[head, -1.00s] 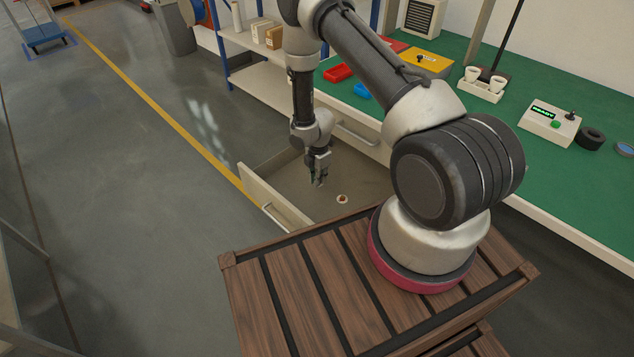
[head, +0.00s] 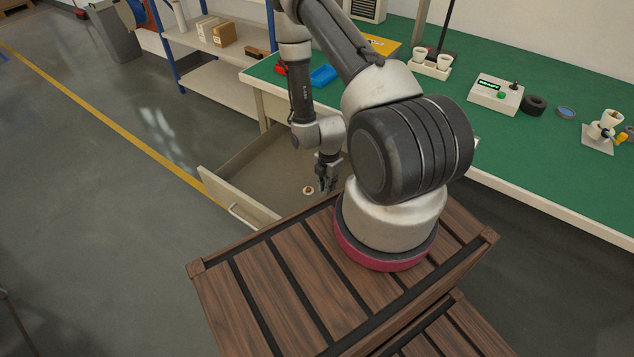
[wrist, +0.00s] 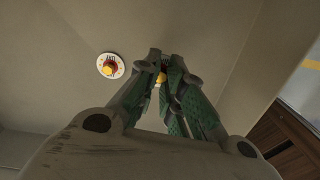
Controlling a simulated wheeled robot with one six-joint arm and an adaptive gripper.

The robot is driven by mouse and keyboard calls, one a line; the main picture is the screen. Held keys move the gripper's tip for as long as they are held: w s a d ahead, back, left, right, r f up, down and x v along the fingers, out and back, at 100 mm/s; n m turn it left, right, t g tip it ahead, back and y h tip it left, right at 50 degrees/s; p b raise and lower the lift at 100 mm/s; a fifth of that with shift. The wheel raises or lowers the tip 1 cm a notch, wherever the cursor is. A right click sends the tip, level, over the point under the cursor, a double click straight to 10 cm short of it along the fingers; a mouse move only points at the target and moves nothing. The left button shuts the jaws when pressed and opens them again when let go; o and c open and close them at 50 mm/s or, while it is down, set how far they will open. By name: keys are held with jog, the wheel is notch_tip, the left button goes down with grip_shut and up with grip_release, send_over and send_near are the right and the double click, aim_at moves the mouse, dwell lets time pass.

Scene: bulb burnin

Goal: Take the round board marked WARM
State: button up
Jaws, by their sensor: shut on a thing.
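A small round white board (head: 308,190) with a reddish-orange centre lies on the floor of the open drawer (head: 254,176). It also shows in the wrist view (wrist: 110,66), left of my fingertips, with dark marks on its rim too small to read. My gripper (head: 326,187) is low over the drawer, to the right of this board and apart from it. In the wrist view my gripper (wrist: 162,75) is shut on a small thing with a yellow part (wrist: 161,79). The fingers hide most of it, so I cannot tell whether it bears the mark WARM.
The green-topped bench (head: 470,130) stands behind my arm. It carries a blue bin (head: 323,75), a white holder with cups (head: 431,64) and a control box (head: 496,94). The drawer's front panel (head: 236,203) stands at the left. Floor left of it is clear.

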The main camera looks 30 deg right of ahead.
jog(key=shift+s+d+r, duration=0.1)
jog(key=shift+s+r, duration=0.05)
jog(key=shift+r, duration=2)
